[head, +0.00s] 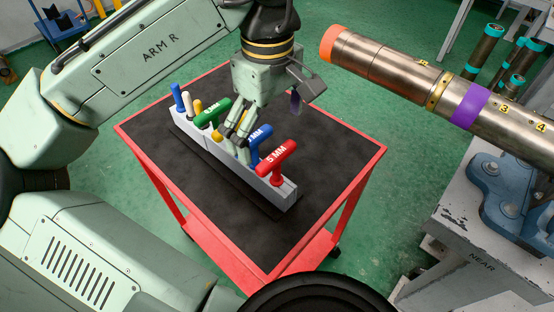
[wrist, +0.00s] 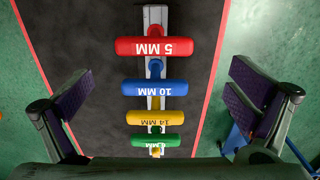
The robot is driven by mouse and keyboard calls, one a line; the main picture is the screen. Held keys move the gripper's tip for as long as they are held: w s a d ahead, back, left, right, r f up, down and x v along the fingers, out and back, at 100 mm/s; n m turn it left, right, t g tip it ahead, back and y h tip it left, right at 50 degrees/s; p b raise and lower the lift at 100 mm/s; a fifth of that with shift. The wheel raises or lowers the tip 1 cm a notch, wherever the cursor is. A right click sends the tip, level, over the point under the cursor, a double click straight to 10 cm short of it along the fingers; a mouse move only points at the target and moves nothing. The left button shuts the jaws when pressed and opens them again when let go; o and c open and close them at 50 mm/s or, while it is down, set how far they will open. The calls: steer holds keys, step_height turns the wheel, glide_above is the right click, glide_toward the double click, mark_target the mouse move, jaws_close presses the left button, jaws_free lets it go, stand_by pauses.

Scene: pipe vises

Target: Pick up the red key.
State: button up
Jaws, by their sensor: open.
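The red key (head: 277,158) is a T-handle marked 5 MM, upright at the near right end of a light grey rack (head: 284,192). In the wrist view the red key (wrist: 153,46) lies across the upper middle, farthest up in the row. My gripper (head: 268,115) is above the rack, over the keys behind the red one. In the wrist view my gripper (wrist: 160,108) is open and empty, its two purple-padded fingers wide apart on either side of the row. The red key is beyond the fingertips and not touched.
A blue 10 MM key (wrist: 155,88), a yellow 14 MM key (wrist: 155,118) and a green key (wrist: 157,141) stand in the same row. The rack is on a red-framed cart (head: 150,156) with a dark top. A steel pipe (head: 400,75) is at the upper right.

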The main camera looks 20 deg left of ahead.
mark_target(277, 154)
steer(key=f+b, duration=0.4)
steer(key=f, duration=0.1)
steer(key=d+f+b, duration=0.1)
steer(key=f+b, duration=0.1)
steer(key=shift+w+f, duration=0.15)
steer(key=shift+w, duration=0.05)
steer(key=shift+c, duration=0.2)
steer(key=c, duration=1.2)
